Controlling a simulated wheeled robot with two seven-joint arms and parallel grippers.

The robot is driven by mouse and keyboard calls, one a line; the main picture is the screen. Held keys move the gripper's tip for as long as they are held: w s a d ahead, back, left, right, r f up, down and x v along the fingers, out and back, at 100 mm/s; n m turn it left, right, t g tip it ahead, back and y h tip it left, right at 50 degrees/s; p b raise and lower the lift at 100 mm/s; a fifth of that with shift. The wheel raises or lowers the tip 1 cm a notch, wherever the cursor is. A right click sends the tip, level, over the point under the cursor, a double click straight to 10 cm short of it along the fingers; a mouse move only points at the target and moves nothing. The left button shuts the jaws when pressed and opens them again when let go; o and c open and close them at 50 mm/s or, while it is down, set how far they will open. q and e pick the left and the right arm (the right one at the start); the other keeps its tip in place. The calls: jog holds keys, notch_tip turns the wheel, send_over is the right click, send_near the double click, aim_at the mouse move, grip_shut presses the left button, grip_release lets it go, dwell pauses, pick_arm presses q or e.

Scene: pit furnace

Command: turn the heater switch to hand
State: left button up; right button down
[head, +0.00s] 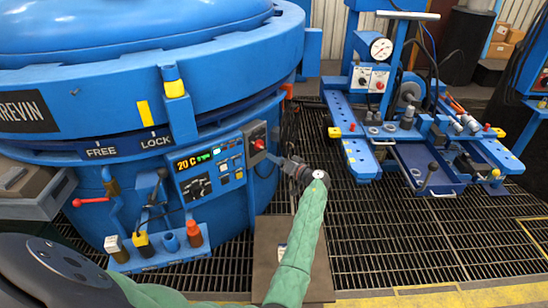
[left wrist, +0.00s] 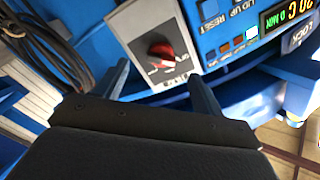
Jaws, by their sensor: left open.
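The heater switch is a red rotary knob (head: 259,144) on a grey plate at the right end of the blue furnace's control panel. In the left wrist view the red knob (left wrist: 162,51) sits on its pale grey plate (left wrist: 133,22), with small markings too blurred to read. I cannot tell which marking it points at. My left gripper (head: 277,161) is just right of the switch in the head view, pointing at it. In the left wrist view the open fingers (left wrist: 160,72) are on either side of the knob's line, apart from it and empty. My right gripper is not in view.
The panel's lit display (head: 194,160) and buttons are left of the switch. A red-handled lever (head: 90,201) and several fittings are lower on the furnace. A blue fixture bench (head: 362,158) stands at the right. Dark grating (head: 385,235) is open floor between.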

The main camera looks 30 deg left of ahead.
aim_at(261, 146)
pick_arm(q)
jog(key=p+x, duration=0.1)
jog(key=x, duration=0.6)
jog(key=shift+w+a+r, duration=0.2)
jog(key=shift+a+r, duration=0.2)
jog(key=shift+r, duration=0.1)
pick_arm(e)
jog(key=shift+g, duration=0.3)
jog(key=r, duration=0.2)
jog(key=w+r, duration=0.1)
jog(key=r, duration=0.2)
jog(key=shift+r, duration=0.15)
pick_arm(q)
jog(key=c, duration=1)
